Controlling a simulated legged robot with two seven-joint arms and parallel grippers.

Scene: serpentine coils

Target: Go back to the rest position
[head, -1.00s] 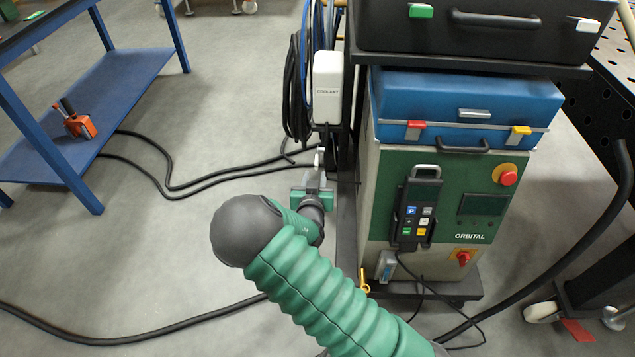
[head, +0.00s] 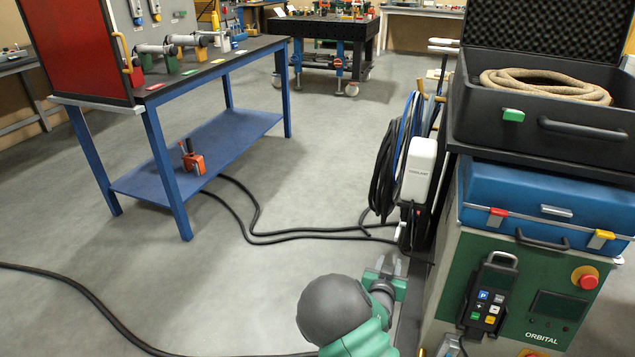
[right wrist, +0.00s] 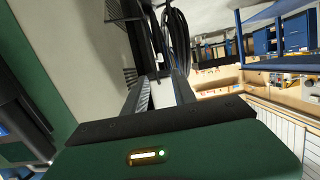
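My right gripper (head: 386,265) is low in the head view, at the end of my green arm with its dark grey rounded joint. It is beside the left side of the equipment cart, below the white coolant box (head: 419,168). In the right wrist view its two fingers (right wrist: 160,88) stand apart with nothing between them, so it is open and empty. My left gripper is in neither view.
The cart bears a green cabinet (head: 548,285), a blue case (head: 575,190) and an open black case (head: 490,130) holding a coiled tan hose (head: 545,84). A blue workbench (head: 240,135) stands left. Black cables (head: 250,228) cross the otherwise clear floor between.

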